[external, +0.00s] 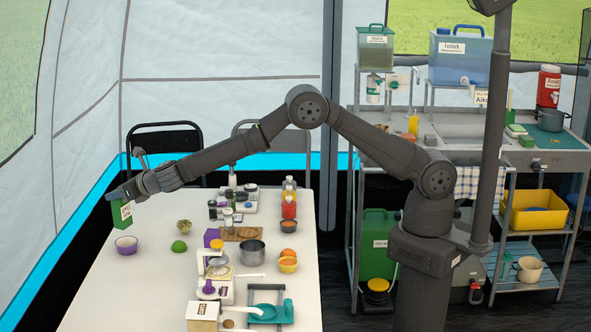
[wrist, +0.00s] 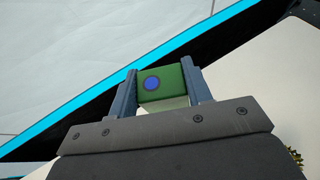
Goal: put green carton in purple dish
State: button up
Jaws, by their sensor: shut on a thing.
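The green carton (external: 121,214) is held in my gripper (external: 115,194) at the far left of the table. In the wrist view the carton (wrist: 162,84) sits between the two fingers of my gripper (wrist: 163,88), with a blue round mark on its green face. The purple dish (external: 126,244) stands on the table just below the carton in the external view, showing a pale inside. The carton is above the table, apart from the dish as far as I can see. The dish is not seen in the wrist view.
A green lime-like item (external: 179,246) and a small spiky plant (external: 184,226) stand right of the dish. A metal pot (external: 251,251), bottles and jars crowd the table's right half. The table's front left (external: 130,300) is clear.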

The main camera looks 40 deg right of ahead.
aim_at(126, 207)
jog(key=shift+f, duration=1.9)
jog(key=shift+f, duration=0.15)
jog(key=shift+f, duration=0.4)
jog(key=shift+f, duration=0.1)
jog(key=o, duration=1.4)
